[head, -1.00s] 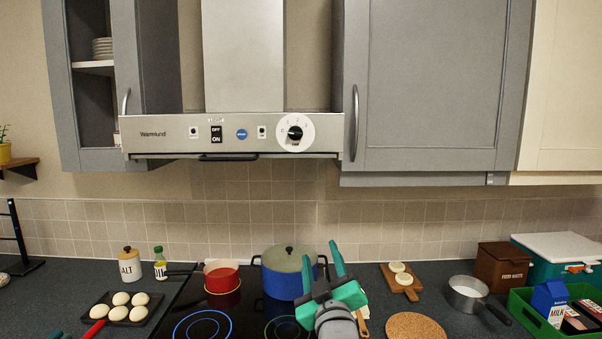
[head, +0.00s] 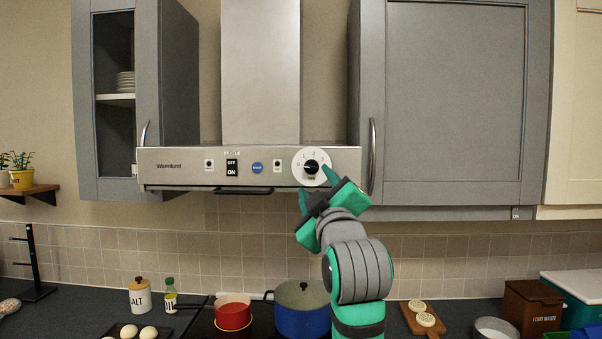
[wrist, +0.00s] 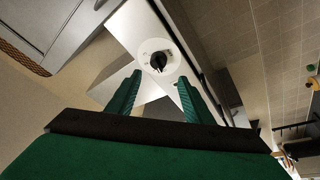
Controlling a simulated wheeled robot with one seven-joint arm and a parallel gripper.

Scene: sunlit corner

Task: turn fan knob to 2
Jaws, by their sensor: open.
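The fan knob (head: 311,167) is a black knob on a white round dial at the right part of the range hood's front panel (head: 178,168). Its dial carries small marks that are too small to read surely. In the wrist view the knob (wrist: 158,61) lies ahead, beyond and between the fingertips. My gripper (head: 316,184) is open and empty, just below and right of the knob in the head view. Its green fingers also show in the wrist view (wrist: 158,86), spread apart with a gap to the knob. I cannot tell from the head view how far the fingertips are from the panel.
A black light switch (head: 232,167) and a blue button (head: 257,168) sit left of the knob. A grey cabinet (head: 450,100) with a vertical handle stands right of the hood. Below are a blue pot (head: 302,318) and a red pan (head: 233,313).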

